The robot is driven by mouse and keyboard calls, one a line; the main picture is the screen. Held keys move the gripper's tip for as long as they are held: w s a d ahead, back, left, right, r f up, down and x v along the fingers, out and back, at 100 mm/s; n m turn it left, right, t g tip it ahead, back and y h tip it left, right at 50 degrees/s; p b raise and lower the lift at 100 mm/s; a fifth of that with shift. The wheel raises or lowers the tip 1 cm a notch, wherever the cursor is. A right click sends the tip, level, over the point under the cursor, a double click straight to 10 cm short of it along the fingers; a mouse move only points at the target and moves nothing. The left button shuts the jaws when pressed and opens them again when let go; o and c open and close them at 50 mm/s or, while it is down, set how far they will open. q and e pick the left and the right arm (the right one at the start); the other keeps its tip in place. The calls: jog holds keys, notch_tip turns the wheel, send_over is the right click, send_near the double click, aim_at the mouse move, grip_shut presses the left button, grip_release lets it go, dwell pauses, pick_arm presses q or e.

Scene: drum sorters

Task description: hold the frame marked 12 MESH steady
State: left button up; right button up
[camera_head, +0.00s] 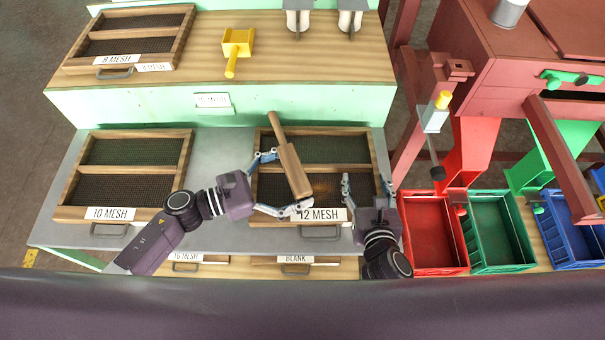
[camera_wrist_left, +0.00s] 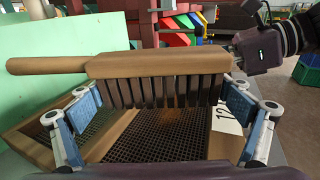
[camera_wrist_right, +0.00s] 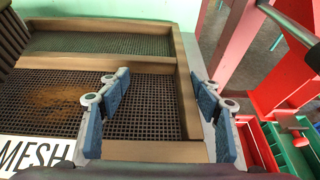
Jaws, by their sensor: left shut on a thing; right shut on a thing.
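The wooden frame (camera_head: 345,131) with a "12 MESH" label lies on the grey shelf, its dark mesh split by a crossbar. A brown powdery patch lies on the near mesh (camera_wrist_right: 70,100). My right gripper (camera_head: 367,190) straddles the frame's right side rail (camera_wrist_right: 190,105), one finger inside over the mesh and one outside, shut on it. My left gripper (camera_head: 282,184) is shut on a wooden brush (camera_head: 293,169). In the left wrist view the brush (camera_wrist_left: 155,64) has dark bristles pointing down over the mesh; whether they touch it is unclear.
The 10 MESH frame (camera_head: 125,133) lies to the left. The 8 MESH frame (camera_head: 132,11) and a yellow mallet-shaped tool (camera_head: 236,45) rest on the upper wooden top. Red (camera_head: 431,271), green (camera_head: 497,266) and blue (camera_head: 573,265) bins stand at right, near red machine supports.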

aim_at(287, 167)
pick_arm(q)
jog(key=shift+a+r, duration=0.1)
jog(key=shift+a, duration=0.85)
jog(key=shift+r, duration=2.95)
jog(key=shift+r, duration=1.5)
